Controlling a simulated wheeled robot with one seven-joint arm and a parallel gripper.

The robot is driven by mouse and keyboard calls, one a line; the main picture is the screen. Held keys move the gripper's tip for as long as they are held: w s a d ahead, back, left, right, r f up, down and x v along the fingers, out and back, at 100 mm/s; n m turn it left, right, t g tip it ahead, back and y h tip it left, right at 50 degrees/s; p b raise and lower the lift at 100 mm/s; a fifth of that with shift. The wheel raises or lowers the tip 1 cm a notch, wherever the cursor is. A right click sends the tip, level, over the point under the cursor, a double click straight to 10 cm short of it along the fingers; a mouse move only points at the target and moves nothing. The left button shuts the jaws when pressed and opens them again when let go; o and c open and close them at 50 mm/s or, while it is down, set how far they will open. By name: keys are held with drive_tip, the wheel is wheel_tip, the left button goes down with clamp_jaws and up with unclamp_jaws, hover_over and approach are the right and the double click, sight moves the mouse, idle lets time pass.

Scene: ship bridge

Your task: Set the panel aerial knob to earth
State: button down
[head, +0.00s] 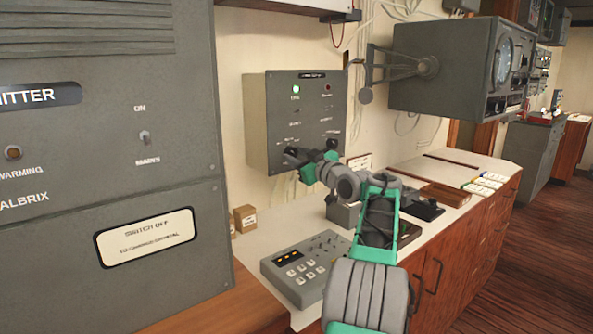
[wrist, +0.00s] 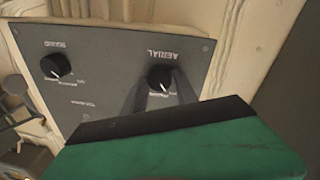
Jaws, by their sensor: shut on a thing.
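The grey wall panel (head: 289,110) is at the middle of the head view. In the wrist view the panel (wrist: 110,50) appears upside down. Its black knob labelled AERIAL (wrist: 160,76) has a white pointer mark directed down in that picture. The setting labels around it are too small or covered to read. My gripper (head: 296,155) is at the panel's lower left in the head view, hiding the aerial knob there. In the wrist view its two dark fingers (wrist: 162,93) are on either side of the aerial knob, shut on it.
A second black knob (wrist: 56,66) is beside the aerial knob. A green lamp (head: 296,90) is lit on the panel. Below is a counter with a button console (head: 305,268) and small boxes (head: 245,219). A grey radar-like unit (head: 445,70) juts out at the right.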

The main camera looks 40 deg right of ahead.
drive_tip(key=shift+f+n+b, duration=0.1)
drive_tip(key=shift+n+b, duration=0.65)
drive_tip(key=shift+n, duration=0.15)
drive_tip(key=c, duration=1)
unclamp_jaws()
drive_tip(key=shift+o, duration=0.2)
drive_tip(key=s+a+b, duration=0.1)
drive_tip(key=s, duration=0.6)
drive_tip(key=shift+s+f, duration=0.15)
drive_tip(key=shift+s, duration=0.25)
drive_tip(key=shift+s, duration=0.1)
